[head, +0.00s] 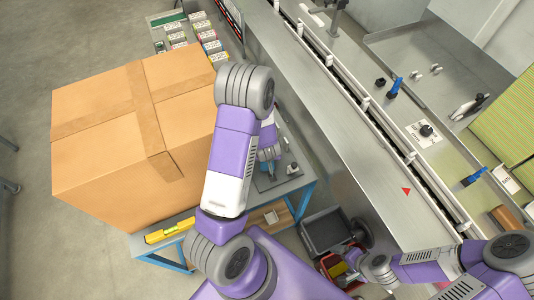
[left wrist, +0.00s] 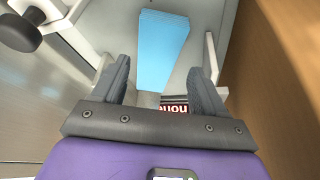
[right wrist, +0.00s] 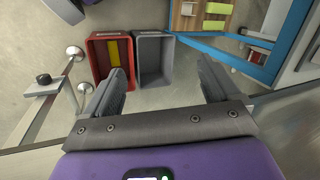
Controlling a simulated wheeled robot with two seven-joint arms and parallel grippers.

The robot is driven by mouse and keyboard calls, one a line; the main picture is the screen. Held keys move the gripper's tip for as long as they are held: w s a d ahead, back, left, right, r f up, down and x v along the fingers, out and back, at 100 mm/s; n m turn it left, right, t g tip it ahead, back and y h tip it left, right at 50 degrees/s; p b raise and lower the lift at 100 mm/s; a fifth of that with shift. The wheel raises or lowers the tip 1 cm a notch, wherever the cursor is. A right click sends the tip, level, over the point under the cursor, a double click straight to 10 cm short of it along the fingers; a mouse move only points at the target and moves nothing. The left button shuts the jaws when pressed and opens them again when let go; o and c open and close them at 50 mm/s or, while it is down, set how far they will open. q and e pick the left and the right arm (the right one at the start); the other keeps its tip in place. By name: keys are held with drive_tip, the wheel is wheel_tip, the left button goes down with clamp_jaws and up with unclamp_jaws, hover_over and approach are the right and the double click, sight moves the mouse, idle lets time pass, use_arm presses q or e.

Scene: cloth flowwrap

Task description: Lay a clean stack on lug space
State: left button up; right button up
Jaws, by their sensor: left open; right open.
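A light-blue stack (left wrist: 163,48) lies in a pale holder between metal posts in the left wrist view. My left gripper (left wrist: 158,68) is open around the near part of the stack's outline; I cannot tell whether its fingers touch it. In the head view my left arm mostly hides this gripper and the stack. My right gripper (right wrist: 162,68) is open and empty, facing a red bin and a grey bin. The lug conveyor (head: 362,112) runs diagonally through the head view, with a dark channel between metal rails. A red triangle (head: 406,191) marks its steel deck.
A large cardboard box (head: 110,140) stands left of my left arm. A blue-framed bench (head: 300,187) is beside it. A grey bin (right wrist: 153,60) and a red bin (right wrist: 99,57) sit low near my right gripper. The steel deck (head: 310,100) is mostly clear.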

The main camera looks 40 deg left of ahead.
use_arm(q)
drive_tip(key=b+x, duration=0.1)
drive_tip(key=x, duration=0.4)
drive_tip(key=shift+d, duration=0.15)
drive_tip(key=shift+r, duration=0.1)
drive_tip(key=c, duration=0.8)
